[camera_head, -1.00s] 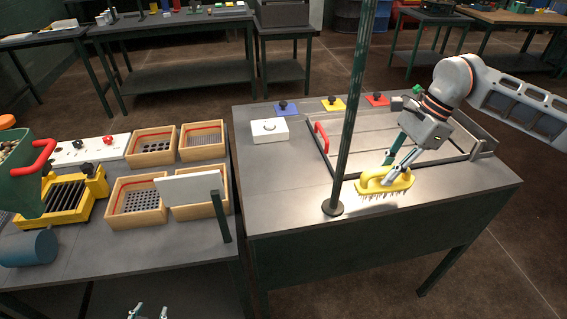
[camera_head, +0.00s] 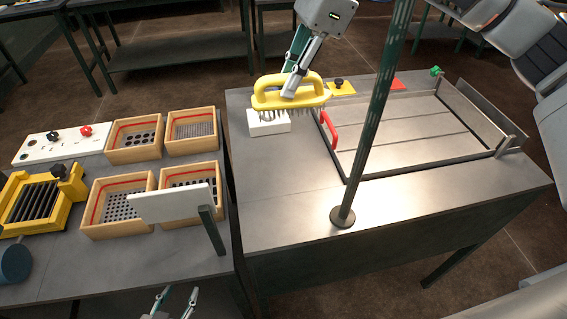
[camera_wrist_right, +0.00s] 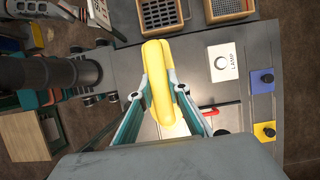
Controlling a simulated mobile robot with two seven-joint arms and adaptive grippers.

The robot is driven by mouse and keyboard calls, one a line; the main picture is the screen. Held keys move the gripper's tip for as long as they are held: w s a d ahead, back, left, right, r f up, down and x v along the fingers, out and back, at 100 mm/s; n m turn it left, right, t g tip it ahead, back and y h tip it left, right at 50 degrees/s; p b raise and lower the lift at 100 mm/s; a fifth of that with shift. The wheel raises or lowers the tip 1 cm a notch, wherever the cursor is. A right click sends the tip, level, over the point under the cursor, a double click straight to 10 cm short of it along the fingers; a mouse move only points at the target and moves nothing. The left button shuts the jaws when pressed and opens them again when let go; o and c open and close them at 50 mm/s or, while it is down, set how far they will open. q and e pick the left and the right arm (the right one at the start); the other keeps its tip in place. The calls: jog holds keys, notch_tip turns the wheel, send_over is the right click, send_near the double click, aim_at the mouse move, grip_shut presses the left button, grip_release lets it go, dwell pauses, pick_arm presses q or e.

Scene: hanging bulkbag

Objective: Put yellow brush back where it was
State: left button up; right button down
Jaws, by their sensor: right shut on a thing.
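The yellow brush (camera_head: 288,92) has a loop handle and bristles pointing down. My right gripper (camera_head: 290,92) is shut on its handle and holds it in the air, in front of the white box (camera_head: 268,124) on the right table in the head view. In the right wrist view the brush (camera_wrist_right: 158,80) lies between both fingers of my right gripper (camera_wrist_right: 160,90), and the white lamp box (camera_wrist_right: 222,63) is beside it. My left gripper (camera_head: 172,305) shows only its fingertips at the bottom edge, apart and empty.
A green post (camera_head: 380,130) rises from the right table. A framed tray with a red handle (camera_head: 329,130) fills that table's back right. The left table holds several wooden boxes (camera_head: 115,228), a white plate (camera_head: 170,203) and a yellow grate (camera_head: 77,185). The right table's front (camera_head: 285,215) is bare.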

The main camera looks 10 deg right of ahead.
jog(key=shift+w+a, duration=0.4)
jog(key=shift+a, duration=0.05)
jog(key=shift+a+f, duration=0.1)
jog(key=shift+f, duration=0.15)
jog(key=shift+s+f+p, duration=0.15)
jog(key=shift+f+p, duration=0.6)
jog(key=shift+f, duration=8.65)
pick_arm(q)
jog(key=shift+w+d+r+h, duration=0.15)
jog(key=shift+d+r, duration=0.1)
jog(key=shift+r, duration=0.25)
jog(key=shift+w+d+r+h, duration=0.15)
jog(key=shift+d+r, duration=0.1)
jog(key=shift+r, duration=0.25)
pick_arm(e)
jog(key=shift+f, duration=0.1)
pick_arm(q)
jog(key=shift+f, duration=0.1)
pick_arm(e)
jog(key=shift+f, duration=0.1)
jog(key=c, duration=1.9)
grip_release()
